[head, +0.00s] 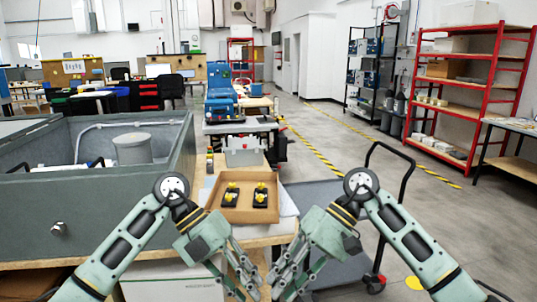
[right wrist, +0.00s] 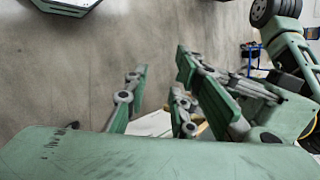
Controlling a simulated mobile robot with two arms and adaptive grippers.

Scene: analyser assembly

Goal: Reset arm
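My left gripper (head: 247,280) and right gripper (head: 284,280) are green and grey with several jointed fingers. In the head view they point down and inward at the bottom centre, close to each other, in front of the workbench. The fingers of both look spread, with nothing seen between them. In the right wrist view the right gripper's fingers (right wrist: 152,100) stand apart, and the left gripper (right wrist: 215,85) comes in from the right, partly overlapping them. I cannot tell whether the two grippers touch.
An open cardboard box (head: 270,213) with two black-and-yellow parts (head: 260,196) lies on the bench beyond the grippers. A grey-green analyser housing (head: 90,215) with a cylinder (head: 132,148) stands left. A trolley (head: 395,205) is right.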

